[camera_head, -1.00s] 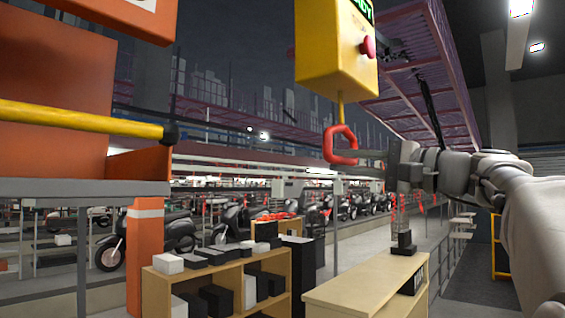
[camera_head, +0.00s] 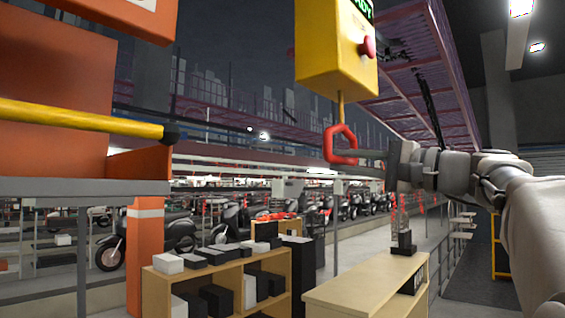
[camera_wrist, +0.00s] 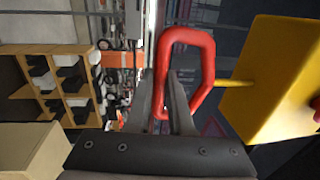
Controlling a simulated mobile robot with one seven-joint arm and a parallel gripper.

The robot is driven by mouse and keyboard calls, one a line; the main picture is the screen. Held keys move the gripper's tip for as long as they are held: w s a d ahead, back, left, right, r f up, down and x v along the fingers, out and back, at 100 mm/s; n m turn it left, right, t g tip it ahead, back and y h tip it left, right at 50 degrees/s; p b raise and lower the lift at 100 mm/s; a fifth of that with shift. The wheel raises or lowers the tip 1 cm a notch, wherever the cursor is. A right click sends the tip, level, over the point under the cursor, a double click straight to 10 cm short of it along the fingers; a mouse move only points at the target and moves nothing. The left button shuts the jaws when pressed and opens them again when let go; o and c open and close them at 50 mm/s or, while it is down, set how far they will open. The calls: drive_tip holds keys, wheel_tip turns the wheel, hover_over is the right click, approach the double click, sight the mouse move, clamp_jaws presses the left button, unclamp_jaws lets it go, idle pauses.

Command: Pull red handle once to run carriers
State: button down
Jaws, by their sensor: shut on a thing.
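The red handle (camera_head: 340,145) is a closed loop hanging on a short yellow rod under the yellow control box (camera_head: 336,50). The box has a red button on its side and a green display at its top, partly cut off. My gripper (camera_head: 362,154) reaches in from the right at the handle's height. In the wrist view the red handle (camera_wrist: 184,70) rises from between the fingers of my gripper (camera_wrist: 164,108), which are shut on its lower bar. The yellow box (camera_wrist: 275,80) lies to the right in that view.
An orange frame with a yellow bar (camera_head: 80,118) stands at the left. A wooden shelf (camera_head: 215,285) with black and white boxes and a wooden bench (camera_head: 365,285) stand below. Scooters (camera_head: 150,235) line the back. The space around the handle is clear.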

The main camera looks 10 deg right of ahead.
wheel_tip(320, 180, down, 7)
drive_tip(key=b, duration=0.6)
drive_tip(key=shift+r+p, duration=2.8)
drive_tip(key=shift+r, duration=0.75)
drive_tip(key=c, duration=0.8)
unclamp_jaws()
drive_tip(key=b+v, duration=0.1)
drive_tip(key=v, duration=0.8)
